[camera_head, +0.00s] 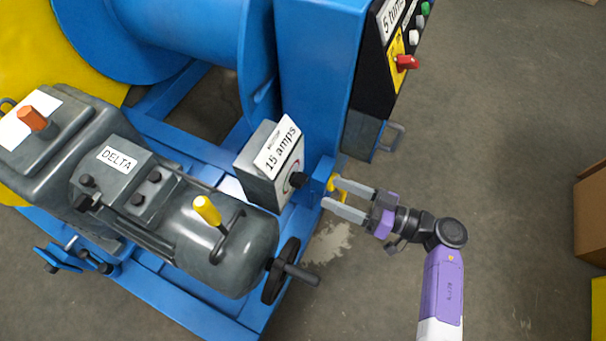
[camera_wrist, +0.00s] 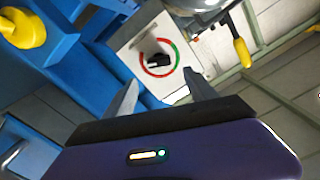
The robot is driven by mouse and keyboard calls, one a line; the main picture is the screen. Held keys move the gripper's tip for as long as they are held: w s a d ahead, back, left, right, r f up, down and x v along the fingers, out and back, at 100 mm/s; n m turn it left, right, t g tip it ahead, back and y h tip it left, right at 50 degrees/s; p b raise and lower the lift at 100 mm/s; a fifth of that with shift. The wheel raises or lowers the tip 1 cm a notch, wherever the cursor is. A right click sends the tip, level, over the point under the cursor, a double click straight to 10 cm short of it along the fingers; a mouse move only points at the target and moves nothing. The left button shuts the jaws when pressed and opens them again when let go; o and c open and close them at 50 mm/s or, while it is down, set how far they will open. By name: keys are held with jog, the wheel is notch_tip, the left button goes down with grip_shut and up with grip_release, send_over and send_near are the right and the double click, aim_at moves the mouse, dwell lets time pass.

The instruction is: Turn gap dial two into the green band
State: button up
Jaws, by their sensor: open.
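A round dial (camera_wrist: 158,57) with a red and green ring and a black knob (camera_wrist: 158,61) at its centre shows in the wrist view, on a pale box face. Green lies at the ring's upper right; red covers the left and bottom. Which way the knob points is hard to tell. No label naming it as gap dial two is readable. In the head view a dial (camera_head: 297,180) shows edge-on on the grey box marked 15 amps. My gripper (camera_head: 330,192) is open and empty beside that box, its fingers apart and pointing towards the machine; the knob appears beyond the fingertips in the wrist view.
A blue bracket with a yellow knob (camera_wrist: 25,30) is close to the fingers. A grey motor (camera_head: 230,240) with a yellow lever (camera_head: 207,210) and black handwheel (camera_head: 280,272) stands left. A control panel with a red handle (camera_head: 407,62) is above.

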aim_at(305, 180)
jog(key=b+x, duration=0.2)
jog(key=x, duration=0.5)
jog(key=shift+w+a, duration=0.15)
jog(key=shift+a, duration=0.15)
jog(key=c, duration=1.4)
